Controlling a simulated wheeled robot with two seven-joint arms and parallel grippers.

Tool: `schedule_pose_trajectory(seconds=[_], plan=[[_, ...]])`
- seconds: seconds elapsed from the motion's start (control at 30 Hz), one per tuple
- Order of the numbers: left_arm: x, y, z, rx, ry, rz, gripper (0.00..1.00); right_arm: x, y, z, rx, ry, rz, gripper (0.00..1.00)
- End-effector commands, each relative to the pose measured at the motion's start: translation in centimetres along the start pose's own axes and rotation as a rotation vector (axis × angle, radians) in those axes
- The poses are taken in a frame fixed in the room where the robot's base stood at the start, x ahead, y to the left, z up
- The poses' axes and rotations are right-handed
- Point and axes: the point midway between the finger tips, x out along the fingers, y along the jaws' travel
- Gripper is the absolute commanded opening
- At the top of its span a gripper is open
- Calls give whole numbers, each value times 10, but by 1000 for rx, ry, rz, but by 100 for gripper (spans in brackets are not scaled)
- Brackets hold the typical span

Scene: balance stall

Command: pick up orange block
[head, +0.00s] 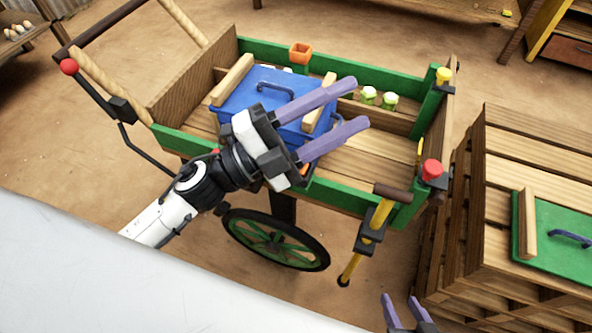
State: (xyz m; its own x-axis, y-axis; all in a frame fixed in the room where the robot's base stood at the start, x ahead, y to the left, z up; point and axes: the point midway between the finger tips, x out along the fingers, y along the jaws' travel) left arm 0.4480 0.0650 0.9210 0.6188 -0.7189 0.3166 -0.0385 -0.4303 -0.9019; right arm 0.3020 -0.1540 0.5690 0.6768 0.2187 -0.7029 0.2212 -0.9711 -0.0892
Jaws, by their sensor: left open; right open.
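A small orange block-like piece (301,53) sits at the top of the cart's far green rail, with a darker top that may be hollow. A second bit of orange (304,169) shows just under my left gripper's lower finger, mostly hidden, so its shape cannot be told. My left gripper (361,102) is open, its two purple fingers pointing right above the cart, in front of the blue box (244,93).
The wooden cart has green rails (400,85), a wheel (277,240) and red knobs. Two pale green items (379,97) stand inside at the far right. A slatted crate (520,135) with a green lid (565,245) stands at the right. The cart's right floor looks clear.

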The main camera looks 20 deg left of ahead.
Motion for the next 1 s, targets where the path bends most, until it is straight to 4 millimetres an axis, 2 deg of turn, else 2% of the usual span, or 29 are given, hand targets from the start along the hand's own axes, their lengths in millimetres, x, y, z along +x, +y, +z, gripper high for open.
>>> schedule_pose_trajectory(seconds=[0.03, 0.1, 0.17, 0.23, 0.3, 0.4, 0.5, 0.6, 0.83, 1.0], plan=[[7, 2, -30, 220, 196, 55, 46, 8, 1, 8, 0, 4, -2, 40], [2, 20, -62, 517, 446, 181, 46, 13, 1, 11, 0, 8, -4, 40], [-14, 45, -66, 755, 617, 324, 46, 16, 1, 14, 0, 12, -6, 40], [-37, 69, -46, 1000, 760, 516, 46, 20, 1, 18, -1, 15, -8, 40], [-60, 80, -11, 1199, 841, 716, 46, 23, 2, 21, -2, 16, -9, 40], [-87, 74, 41, 1398, 875, 969, 46, 26, 2, 23, -4, 18, -11, 40], [-105, 59, 76, 1506, 864, 1145, 46, 27, 2, 21, -6, 22, -13, 40], [-113, 54, 94, 1550, 850, 1230, 46, 28, 2, 22, -7, 23, -14, 40], [-107, 83, 108, 1553, 846, 1249, 46, 29, 2, 24, -4, 25, -16, 40], [-103, 95, 112, 1555, 847, 1248, 46, 29, 1, 23, -2, 29, -17, 40]])
